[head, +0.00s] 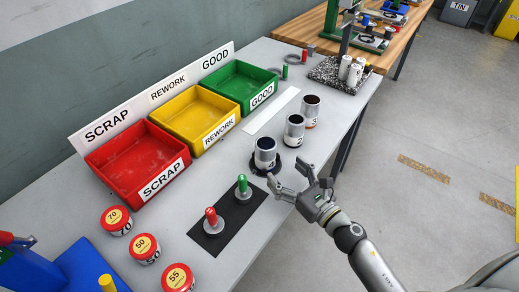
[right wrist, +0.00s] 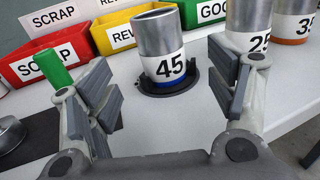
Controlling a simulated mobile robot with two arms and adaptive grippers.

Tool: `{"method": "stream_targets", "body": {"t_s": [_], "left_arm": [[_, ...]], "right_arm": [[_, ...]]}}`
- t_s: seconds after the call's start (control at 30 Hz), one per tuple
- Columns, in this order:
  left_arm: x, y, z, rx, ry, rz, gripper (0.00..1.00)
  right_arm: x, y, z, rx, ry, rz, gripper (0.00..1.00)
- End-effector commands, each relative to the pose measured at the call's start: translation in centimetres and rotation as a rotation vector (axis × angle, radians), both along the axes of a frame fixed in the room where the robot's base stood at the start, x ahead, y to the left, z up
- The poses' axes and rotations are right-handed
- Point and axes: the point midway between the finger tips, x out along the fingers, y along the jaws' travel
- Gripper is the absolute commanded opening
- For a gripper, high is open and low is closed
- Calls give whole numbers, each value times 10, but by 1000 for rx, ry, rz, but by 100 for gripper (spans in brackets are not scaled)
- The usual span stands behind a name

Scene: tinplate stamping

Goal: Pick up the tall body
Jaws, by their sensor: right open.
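A metal cylinder with a white "45" label (head: 265,152) stands upright in a black round holder (head: 254,168); it also shows in the right wrist view (right wrist: 160,48). A "25" cylinder (head: 294,130) and an orange-based one (head: 311,112) stand upright farther back on the grey table. The labels do not say which is the tall body. My right gripper (head: 289,174) is open and empty at the table's front edge, just short of the "45" cylinder. In the right wrist view, that cylinder appears between the spread fingers, beyond them and apart. My left gripper is not in view.
A red SCRAP bin (head: 125,168), yellow REWORK bin (head: 180,122) and green GOOD bin (head: 255,75) line the back. Several red-topped cans stand at left.

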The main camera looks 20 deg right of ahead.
Motion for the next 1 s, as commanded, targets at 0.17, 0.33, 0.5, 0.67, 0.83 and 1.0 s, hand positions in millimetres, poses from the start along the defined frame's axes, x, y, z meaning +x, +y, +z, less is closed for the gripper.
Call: {"method": "stream_targets", "body": {"t_s": [0.17,0.33,0.5,0.67,0.83,1.0], "left_arm": [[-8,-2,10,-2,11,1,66],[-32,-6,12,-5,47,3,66],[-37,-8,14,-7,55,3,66],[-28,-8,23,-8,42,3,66],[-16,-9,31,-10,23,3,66],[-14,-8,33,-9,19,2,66]], "right_arm": [[24,9,4,3,-1,-1,78],[42,15,2,2,1,-1,78],[49,18,1,3,1,-1,78],[64,24,6,5,1,0,78],[85,31,5,5,1,-2,78],[95,35,4,3,1,0,78]]}}
